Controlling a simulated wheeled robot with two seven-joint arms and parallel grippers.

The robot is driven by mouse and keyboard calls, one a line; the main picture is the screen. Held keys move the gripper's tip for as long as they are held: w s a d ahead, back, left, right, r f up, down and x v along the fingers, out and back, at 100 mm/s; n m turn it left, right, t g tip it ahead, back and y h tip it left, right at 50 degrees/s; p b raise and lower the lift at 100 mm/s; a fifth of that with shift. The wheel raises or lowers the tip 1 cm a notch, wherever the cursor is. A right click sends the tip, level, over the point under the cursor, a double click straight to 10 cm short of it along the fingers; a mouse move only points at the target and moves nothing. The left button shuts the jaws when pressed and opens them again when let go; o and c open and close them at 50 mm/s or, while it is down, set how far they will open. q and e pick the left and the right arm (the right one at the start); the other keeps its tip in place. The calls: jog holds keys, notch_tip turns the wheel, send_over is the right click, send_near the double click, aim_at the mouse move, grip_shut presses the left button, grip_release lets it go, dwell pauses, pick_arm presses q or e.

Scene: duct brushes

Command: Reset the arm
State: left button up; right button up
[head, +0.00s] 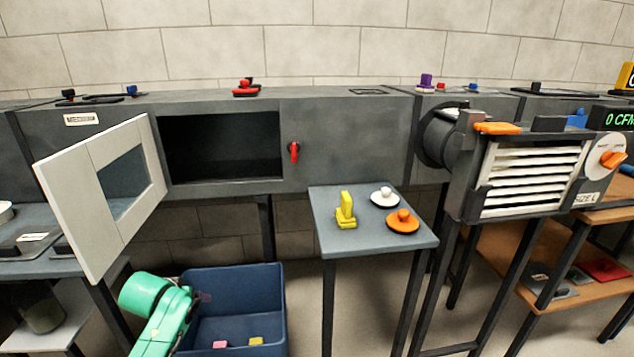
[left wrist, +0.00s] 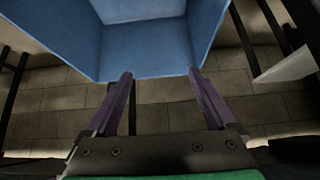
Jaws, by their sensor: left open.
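My left arm (head: 158,310) is green and comes in from the bottom left of the head view, beside the left side of a blue bin (head: 235,280). My left gripper (left wrist: 160,75) shows in the left wrist view with two purple fingers spread apart and nothing between them. The blue bin (left wrist: 145,50) lies beyond the fingertips there; I cannot tell whether they touch it. In the head view the fingers are mostly hidden by the arm. My right gripper is in neither view.
A grey duct has an open white door (head: 105,190) above my left arm. A small table (head: 335,240) holds a yellow brush (head: 345,212), a white knobbed disc (head: 384,196) and an orange one (head: 403,222). A louvred unit (head: 530,170) stands right.

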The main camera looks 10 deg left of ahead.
pick_arm(q)
jog(key=s+d+f+m+g+h, duration=0.25)
jog(key=s+d+f, duration=0.35)
jog(key=s+d, duration=0.55)
jog(key=s+d+f+m+g+h, duration=0.2)
jog(key=s+d+f+m, duration=0.25)
jog(key=s+d, duration=0.65)
jog(key=s+a+f+g+y+p, duration=0.1)
jog(key=s+a+f+p, duration=0.1)
jog(key=s+p, duration=0.6)
jog(key=s+a+f+y+p, duration=0.1)
jog(key=s+a+f+p, duration=0.2)
jog(key=p, duration=1.8)
jog(key=s+a, duration=0.2)
jog(key=s, duration=0.3)
jog(key=shift+a+n+g+p, duration=0.25)
jog(key=shift+n+g+p, duration=0.1)
jog(key=shift+n, duration=0.05)
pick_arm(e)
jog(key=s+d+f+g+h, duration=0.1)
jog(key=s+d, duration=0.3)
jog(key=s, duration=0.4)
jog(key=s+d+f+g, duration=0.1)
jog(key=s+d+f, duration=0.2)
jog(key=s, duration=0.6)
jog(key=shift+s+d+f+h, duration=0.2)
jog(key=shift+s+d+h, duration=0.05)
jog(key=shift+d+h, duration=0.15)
pick_arm(q)
jog(key=shift+r, duration=0.1)
